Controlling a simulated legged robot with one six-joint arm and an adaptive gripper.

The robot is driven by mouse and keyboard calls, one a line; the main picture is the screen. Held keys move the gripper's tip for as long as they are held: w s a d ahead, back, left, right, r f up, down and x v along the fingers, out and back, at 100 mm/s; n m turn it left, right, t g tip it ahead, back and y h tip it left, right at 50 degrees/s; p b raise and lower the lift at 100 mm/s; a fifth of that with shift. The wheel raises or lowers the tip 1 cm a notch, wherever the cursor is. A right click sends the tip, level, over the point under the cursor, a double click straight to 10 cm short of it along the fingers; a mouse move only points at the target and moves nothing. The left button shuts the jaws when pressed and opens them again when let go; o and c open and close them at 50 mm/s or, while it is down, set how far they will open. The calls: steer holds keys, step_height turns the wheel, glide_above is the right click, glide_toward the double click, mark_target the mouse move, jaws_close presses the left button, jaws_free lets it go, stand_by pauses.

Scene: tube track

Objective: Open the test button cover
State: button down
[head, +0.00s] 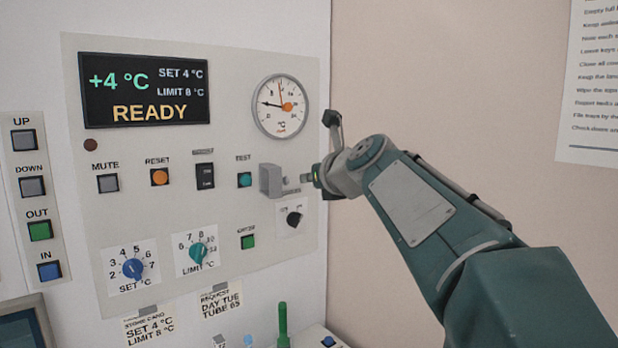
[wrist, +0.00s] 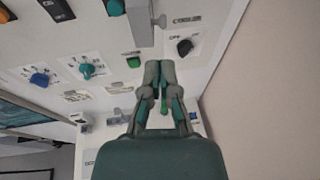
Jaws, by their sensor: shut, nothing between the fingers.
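The teal test button (head: 244,180) sits on the panel under its TEST label, and its face shows uncovered. A grey cover (head: 270,180) stands out from the panel just right of the button, with a small knob on its right side. The cover (wrist: 139,22) and the teal button (wrist: 115,7) also show at the top of the wrist view. My gripper (head: 308,178) is to the right of the cover. In the wrist view my gripper (wrist: 158,64) has its fingers together and empty, below the cover. I cannot tell whether it touches the knob.
A black rotary switch (head: 294,217) is below the cover, and a green button (head: 248,241) is below the test button. A round gauge (head: 281,106) is above. Blue (head: 132,268) and teal (head: 197,253) dials sit lower left. The wall on the right is bare near the panel.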

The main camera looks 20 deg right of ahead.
mark_target(288, 181)
steer(key=x, duration=0.9)
steer(key=shift+d, duration=0.2)
steer(key=shift+w+d, duration=0.1)
steer(key=shift+d, duration=0.05)
steer(key=w+d+n+g+y, duration=0.1)
steer(key=w+d+n+y, duration=0.1)
steer(key=y, duration=0.1)
steer(key=shift+w, duration=0.15)
